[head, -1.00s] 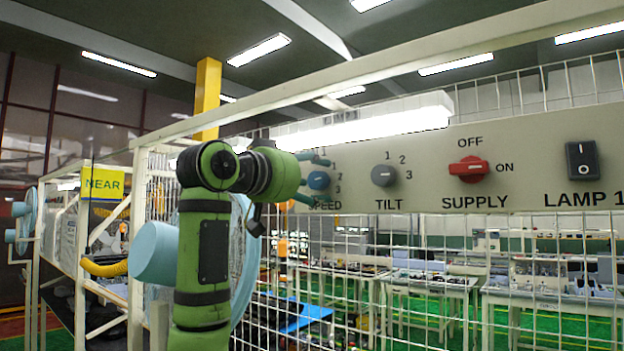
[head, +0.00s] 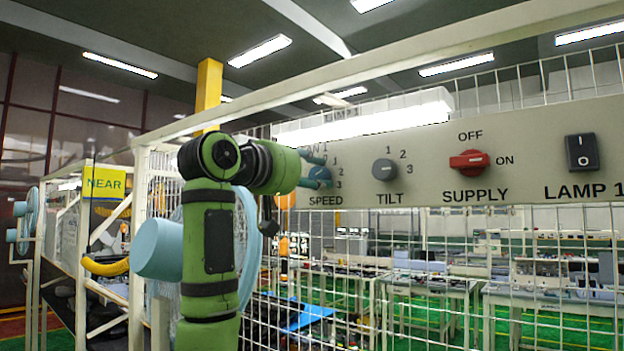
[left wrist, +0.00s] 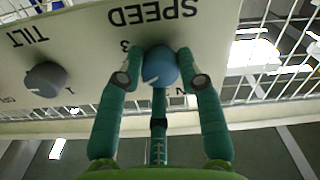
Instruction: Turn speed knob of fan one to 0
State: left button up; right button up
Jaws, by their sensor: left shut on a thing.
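The blue SPEED knob (head: 321,175) sits at the left end of the grey control panel, just above the SPEED label. My left gripper (head: 316,172) reaches it from the left, with its teal fingers at the knob. In the left wrist view, the left gripper (left wrist: 160,70) has one finger on each side of the blue knob (left wrist: 160,67) and is shut on it. A small white mark shows on the knob's edge. The number 3 shows beside the left finger; other dial numbers are partly hidden by the fingers. My right gripper is not in view.
To the right on the panel (head: 540,142) are the grey TILT knob (head: 385,170), the red SUPPLY switch (head: 469,161) and the black LAMP 1 rocker (head: 582,152). A white wire mesh (head: 420,225) hangs below the panel. A pale blue fan (head: 158,249) stands behind my arm.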

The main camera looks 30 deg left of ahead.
pick_arm(q)
jog(key=n+b, duration=0.1)
jog(key=n, duration=0.5)
jog(key=n+b, duration=0.1)
jog(key=n, duration=0.2)
jog(key=shift+w+d+f+n+b, duration=0.1)
jog(key=shift+d+f+n+b, duration=0.05)
jog(key=shift+f+n+b, duration=0.15)
jog(key=shift+r+n, duration=0.1)
jog(key=shift+n, duration=1)
jog(key=o, duration=1.1)
jog(key=shift+o, duration=0.2)
jog(key=shift+w+r, duration=0.1)
